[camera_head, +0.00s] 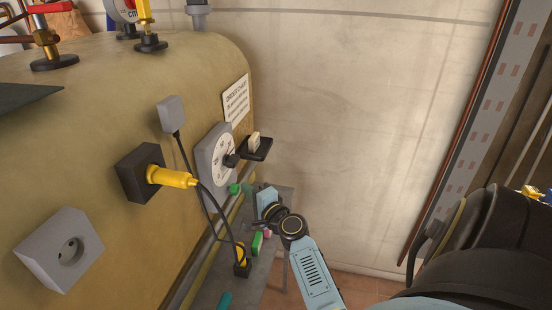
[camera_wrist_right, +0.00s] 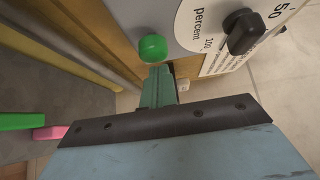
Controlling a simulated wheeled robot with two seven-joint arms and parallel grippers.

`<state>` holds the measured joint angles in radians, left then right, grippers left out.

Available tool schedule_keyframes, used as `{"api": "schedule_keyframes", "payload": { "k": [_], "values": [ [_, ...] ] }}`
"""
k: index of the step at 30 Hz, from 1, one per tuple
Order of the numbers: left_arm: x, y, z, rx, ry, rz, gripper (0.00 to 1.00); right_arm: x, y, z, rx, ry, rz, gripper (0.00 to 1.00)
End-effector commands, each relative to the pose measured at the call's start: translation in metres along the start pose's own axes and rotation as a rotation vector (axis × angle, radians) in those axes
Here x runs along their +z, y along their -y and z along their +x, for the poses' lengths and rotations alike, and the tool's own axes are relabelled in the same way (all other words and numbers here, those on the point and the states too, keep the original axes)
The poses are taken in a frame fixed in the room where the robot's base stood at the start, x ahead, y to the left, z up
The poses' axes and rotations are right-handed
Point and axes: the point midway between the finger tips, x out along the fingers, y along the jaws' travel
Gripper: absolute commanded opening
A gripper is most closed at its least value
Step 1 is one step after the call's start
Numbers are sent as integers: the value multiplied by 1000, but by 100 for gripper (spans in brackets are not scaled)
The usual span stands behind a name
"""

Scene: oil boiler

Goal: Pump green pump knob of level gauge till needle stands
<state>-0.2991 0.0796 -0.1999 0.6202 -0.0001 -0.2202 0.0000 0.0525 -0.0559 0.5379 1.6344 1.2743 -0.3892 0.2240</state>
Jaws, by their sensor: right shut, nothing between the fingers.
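The level gauge (camera_head: 207,158) is a grey plate with a white round dial on the side of the tan tank, with a black knob (camera_head: 231,160) at its middle. The dial's "percent" lettering shows in the right wrist view; I cannot make out the needle. The green pump knob (camera_head: 234,188) sits at the gauge's lower edge and also shows in the right wrist view (camera_wrist_right: 152,47). My right gripper (camera_wrist_right: 158,72) is shut and empty, its fingertips right at the knob; I cannot tell if they touch. My left gripper is not in view.
A grey table (camera_head: 210,291) below holds green and pink objects. A yellow plug (camera_head: 172,177) in a black socket and a hanging black cable are left of the gauge. A small black shelf (camera_head: 262,154) juts out right of it. The wall stands behind.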

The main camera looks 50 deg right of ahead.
Motion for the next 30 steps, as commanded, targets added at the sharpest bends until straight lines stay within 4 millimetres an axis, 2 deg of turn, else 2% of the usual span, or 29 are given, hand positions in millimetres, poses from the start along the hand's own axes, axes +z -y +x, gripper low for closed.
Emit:
{"api": "schedule_keyframes", "payload": {
  "k": [2,3,9,15,21,30],
  "values": [
    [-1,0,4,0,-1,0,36,-13,-3,-8,3,-3,-7,0],
    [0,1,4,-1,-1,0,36,-11,-4,-21,6,-3,-4,0],
    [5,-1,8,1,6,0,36,-11,-4,-65,6,-4,-5,0],
    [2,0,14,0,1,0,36,-12,-4,-95,6,-6,-4,0],
    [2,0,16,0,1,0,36,-12,-2,-107,4,-6,-4,0],
    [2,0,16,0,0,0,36,-12,-2,-107,4,-7,-4,0]
  ]
}}
